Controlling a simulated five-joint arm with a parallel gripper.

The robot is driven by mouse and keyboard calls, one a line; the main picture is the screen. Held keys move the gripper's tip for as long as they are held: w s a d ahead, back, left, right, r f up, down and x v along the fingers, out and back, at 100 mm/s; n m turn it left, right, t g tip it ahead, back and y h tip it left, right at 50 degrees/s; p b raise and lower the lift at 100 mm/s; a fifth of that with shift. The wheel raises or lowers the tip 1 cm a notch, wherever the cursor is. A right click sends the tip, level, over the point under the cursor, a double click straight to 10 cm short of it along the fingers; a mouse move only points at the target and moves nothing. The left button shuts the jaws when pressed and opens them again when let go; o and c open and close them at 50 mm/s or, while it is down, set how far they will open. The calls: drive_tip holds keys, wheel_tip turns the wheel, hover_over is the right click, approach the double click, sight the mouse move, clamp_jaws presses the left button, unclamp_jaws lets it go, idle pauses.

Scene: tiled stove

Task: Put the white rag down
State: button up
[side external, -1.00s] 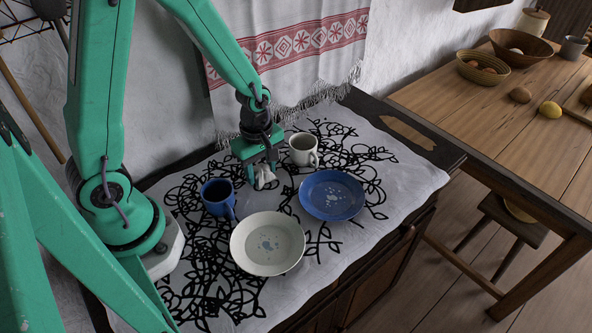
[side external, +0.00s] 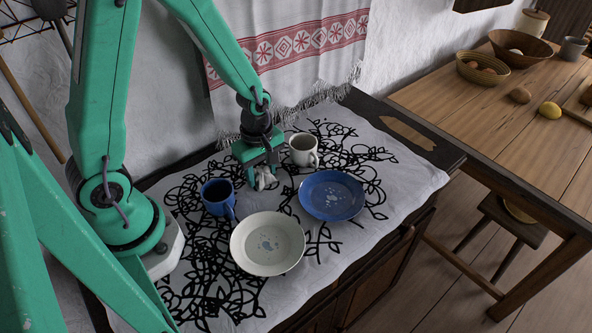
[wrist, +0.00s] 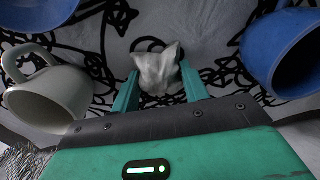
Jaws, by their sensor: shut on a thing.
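The white rag (side external: 264,178) is a small crumpled bundle between the fingers of my gripper (side external: 262,180). In the wrist view the rag (wrist: 157,68) fills the gap between the two green fingertips (wrist: 158,84). My gripper is shut on it. The rag is low over the patterned white cloth (side external: 190,285), between the blue mug and the blue plate. I cannot tell whether the rag touches the cloth.
A blue mug (side external: 217,197) stands left of the rag and a white mug (side external: 302,150) right behind it. A blue plate (side external: 331,195) lies to the right and a white plate (side external: 267,243) in front. A fringed towel (side external: 300,70) hangs behind.

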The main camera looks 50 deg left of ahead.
sight(261, 170)
drive_tip(key=shift+f, duration=0.55)
drive_tip(key=o, duration=0.9)
drive_tip(key=shift+o, duration=0.2)
drive_tip(key=shift+s, duration=0.1)
drive_tip(key=shift+r, duration=0.1)
drive_tip(key=shift+o, duration=0.4)
wheel_tip(261, 170, up, 13)
drive_tip(key=shift+r, duration=0.15)
